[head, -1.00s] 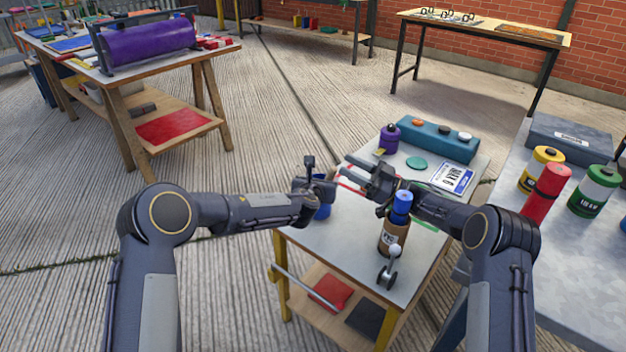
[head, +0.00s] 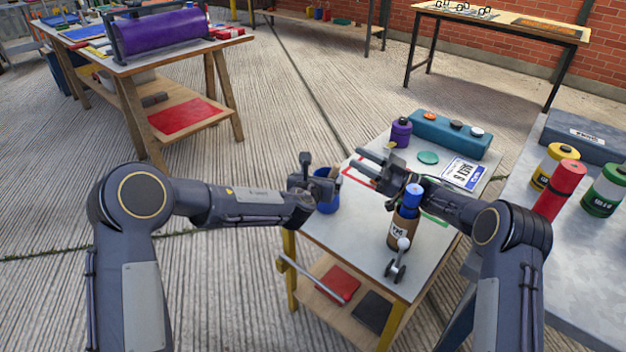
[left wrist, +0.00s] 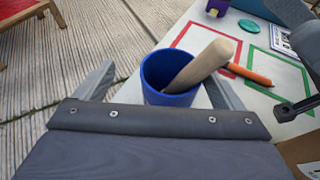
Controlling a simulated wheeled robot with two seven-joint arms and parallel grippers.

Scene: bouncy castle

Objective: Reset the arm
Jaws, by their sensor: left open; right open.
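My left gripper (head: 305,172) is open at the left edge of the small work table (head: 350,235). In the left wrist view its two fingers spread on either side of a blue cup (left wrist: 168,76), which holds a wooden-handled tool (left wrist: 200,65); I cannot tell whether the fingers touch it. The cup also shows in the head view (head: 326,196), partly behind the gripper. My right gripper (head: 368,164) is open and points left over the table, above a red outline. No object shows between its fingers.
A brown bottle with a blue cap (head: 405,222) stands below my right forearm. A purple bottle (head: 401,132), teal case (head: 450,132) and white card (head: 464,172) are at the table's back. A grey table (head: 560,250) with bottles stands right.

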